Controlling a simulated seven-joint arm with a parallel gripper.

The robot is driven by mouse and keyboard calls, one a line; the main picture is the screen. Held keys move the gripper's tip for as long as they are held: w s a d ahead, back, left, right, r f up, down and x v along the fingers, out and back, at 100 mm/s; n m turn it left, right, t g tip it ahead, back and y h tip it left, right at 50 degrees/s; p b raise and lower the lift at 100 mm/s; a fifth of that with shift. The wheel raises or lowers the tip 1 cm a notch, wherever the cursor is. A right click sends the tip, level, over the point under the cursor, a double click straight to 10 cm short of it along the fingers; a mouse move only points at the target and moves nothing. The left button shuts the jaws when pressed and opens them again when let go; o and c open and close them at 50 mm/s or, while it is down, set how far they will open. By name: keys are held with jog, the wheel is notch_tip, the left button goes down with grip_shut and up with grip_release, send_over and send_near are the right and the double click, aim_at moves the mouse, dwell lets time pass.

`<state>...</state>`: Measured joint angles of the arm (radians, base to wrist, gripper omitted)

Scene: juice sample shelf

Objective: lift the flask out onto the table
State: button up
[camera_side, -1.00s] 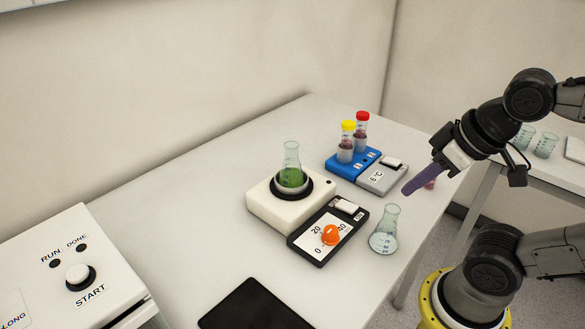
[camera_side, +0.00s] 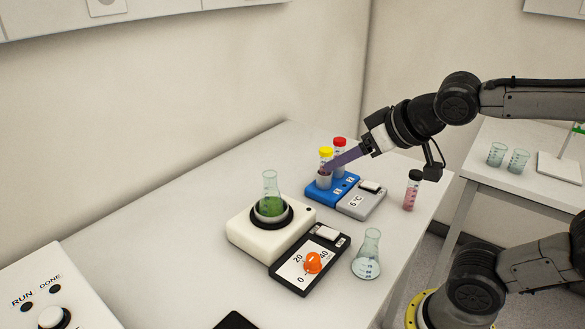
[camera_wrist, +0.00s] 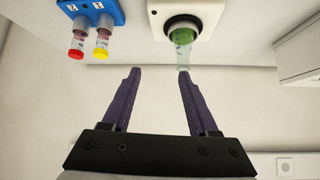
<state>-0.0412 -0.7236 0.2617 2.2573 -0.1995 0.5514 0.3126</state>
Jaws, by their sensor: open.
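A glass flask with green liquid (camera_side: 270,197) stands upright in the dark ring of a white heater-like device (camera_side: 242,234). In the wrist view the flask (camera_wrist: 183,55) shows at the top, its neck pointing toward my fingers. My gripper (camera_side: 332,164) is open, its purple fingers in front of the blue block's vials in the side view. In the wrist view my gripper (camera_wrist: 157,72) has nothing between its fingers, and the flask's mouth is close to the right fingertip. A clear, empty-looking flask (camera_side: 367,254) stands on the white table (camera_side: 165,225).
A blue block (camera_side: 325,190) holds a yellow-capped vial (camera_side: 326,155) and a red-capped vial (camera_side: 340,145). A dial panel (camera_side: 296,276) with an orange knob lies before the white device. A black-capped pink vial (camera_side: 412,192) stands at the right edge.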

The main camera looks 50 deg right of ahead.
jog(key=t, duration=0.1)
send_near(275, 177)
jog(key=d+r, duration=0.1)
jog(key=d, duration=0.2)
jog(key=shift+n+y, duration=0.5)
jog(key=shift+n, duration=0.3)
jog(key=shift+s+a+f+x, duration=0.1)
jog(key=shift+a+x, duration=0.25)
jog(key=shift+x, duration=1.75)
jog(key=shift+s+a+f+x, duration=0.15)
jog(key=shift+a+x, duration=0.2)
jog(key=shift+x, duration=1.75)
jog(key=shift+s+a+f+x, duration=0.1)
jog(key=shift+a+x, duration=0.25)
jog(key=shift+x, duration=1.75)
jog(key=shift+w, duration=0.1)
grip_shut()
